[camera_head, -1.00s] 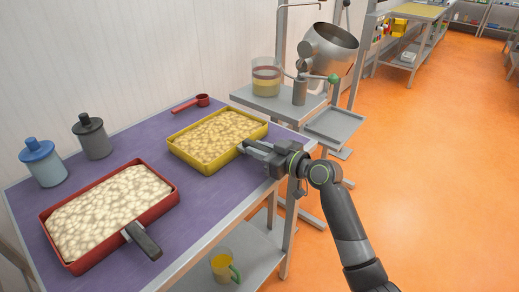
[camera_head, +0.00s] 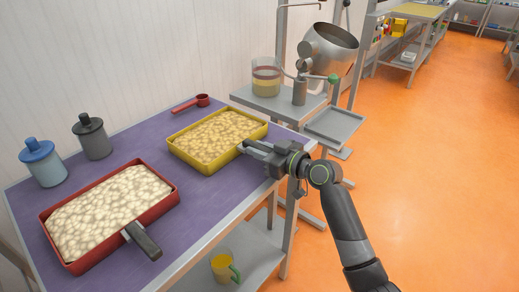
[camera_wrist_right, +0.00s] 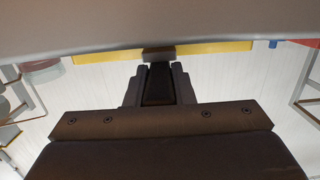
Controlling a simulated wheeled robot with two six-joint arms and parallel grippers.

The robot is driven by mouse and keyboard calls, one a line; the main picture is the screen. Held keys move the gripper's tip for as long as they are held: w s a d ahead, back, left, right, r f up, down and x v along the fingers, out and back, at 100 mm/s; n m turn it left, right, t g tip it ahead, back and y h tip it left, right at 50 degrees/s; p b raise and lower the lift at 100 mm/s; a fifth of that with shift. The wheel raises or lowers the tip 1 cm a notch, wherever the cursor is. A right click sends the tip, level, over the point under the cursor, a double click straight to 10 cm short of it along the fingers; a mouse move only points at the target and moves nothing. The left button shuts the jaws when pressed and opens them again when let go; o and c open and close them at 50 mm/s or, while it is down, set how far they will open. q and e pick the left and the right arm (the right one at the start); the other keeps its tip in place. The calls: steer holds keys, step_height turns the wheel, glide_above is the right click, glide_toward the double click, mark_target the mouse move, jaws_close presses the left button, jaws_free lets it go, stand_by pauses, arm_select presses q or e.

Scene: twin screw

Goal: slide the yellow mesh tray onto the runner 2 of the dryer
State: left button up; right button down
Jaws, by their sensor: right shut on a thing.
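The yellow mesh tray (camera_head: 181,151), filled with pale round pieces, sits on the purple table top near its right edge. My right gripper (camera_head: 247,149) is at the tray's right side, shut on its dark handle. In the right wrist view the jaws (camera_wrist_right: 158,82) close around the dark handle (camera_wrist_right: 158,54), with the tray's yellow edge (camera_wrist_right: 105,54) behind it. My left gripper is not in view. No dryer with runners can be made out in these views.
A red tray (camera_head: 171,205) with a dark handle lies at the front left of the purple table (camera_head: 190,215). A blue-lidded jar (camera_head: 42,163), a grey jar (camera_head: 92,137) and a red scoop (camera_head: 203,100) stand behind. A metal stand with a drum (camera_head: 330,50) is beyond. Orange floor is clear at right.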

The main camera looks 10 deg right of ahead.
steer(key=shift+r, duration=0.25)
steer(key=shift+r, duration=0.1)
steer(key=shift+r+p, duration=0.35)
steer(key=shift+p, duration=0.05)
